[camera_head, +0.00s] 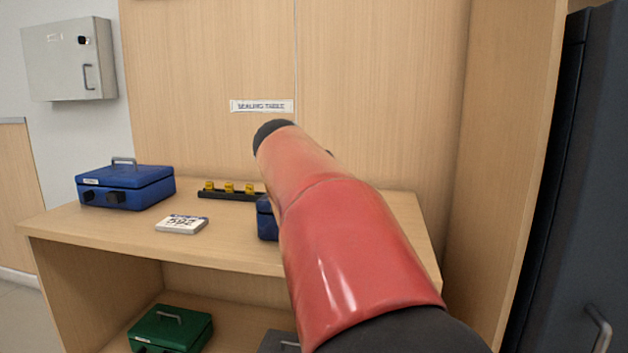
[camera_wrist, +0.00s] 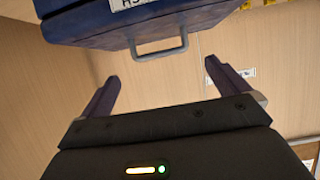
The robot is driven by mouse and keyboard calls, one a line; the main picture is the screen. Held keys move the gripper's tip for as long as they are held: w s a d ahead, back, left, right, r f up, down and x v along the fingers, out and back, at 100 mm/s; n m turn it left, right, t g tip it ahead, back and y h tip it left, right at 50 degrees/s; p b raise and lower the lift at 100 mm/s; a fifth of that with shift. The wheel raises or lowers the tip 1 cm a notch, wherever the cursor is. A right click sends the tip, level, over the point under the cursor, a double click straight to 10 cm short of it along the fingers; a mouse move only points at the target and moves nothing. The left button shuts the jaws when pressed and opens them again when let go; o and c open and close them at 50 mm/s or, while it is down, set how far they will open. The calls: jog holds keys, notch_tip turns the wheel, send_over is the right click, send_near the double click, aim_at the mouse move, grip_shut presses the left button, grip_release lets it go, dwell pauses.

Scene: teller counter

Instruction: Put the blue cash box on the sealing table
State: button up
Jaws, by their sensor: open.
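A blue cash box (camera_head: 125,187) with a grey top handle sits upright on the left of the sealing table (camera_head: 110,226). A second blue box (camera_head: 267,218) on the table is mostly hidden behind my red arm. In the wrist view, a blue box (camera_wrist: 90,27) with a white label and a grey handle (camera_wrist: 160,50) fills the top; I cannot tell for certain which box it is. My gripper (camera_wrist: 161,72) is open, its fingers spread either side of the handle's line and apart from it. The head view hides my gripper behind the arm.
A white number block (camera_head: 182,224) and a black strip with yellow pieces (camera_head: 230,194) are on the table. A green box (camera_head: 171,329) and a dark grey box (camera_head: 278,343) are on the shelf below. A tall dark cabinet (camera_head: 580,180) stands at right.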

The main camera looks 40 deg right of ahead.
jog(key=s+a+f+n+g+y, duration=0.1)
jog(key=s+a+f+n+y, duration=0.4)
jog(key=s+a+f, duration=0.6)
jog(key=s+a+f+n+g+y, duration=0.2)
jog(key=s+a+f+n+y, duration=0.2)
jog(key=s+a+f, duration=0.8)
jog(key=a+f+n, duration=0.1)
jog(key=a+f, duration=0.2)
jog(key=a, duration=0.1)
jog(key=shift+f+y, duration=0.4)
dwell(0.5)
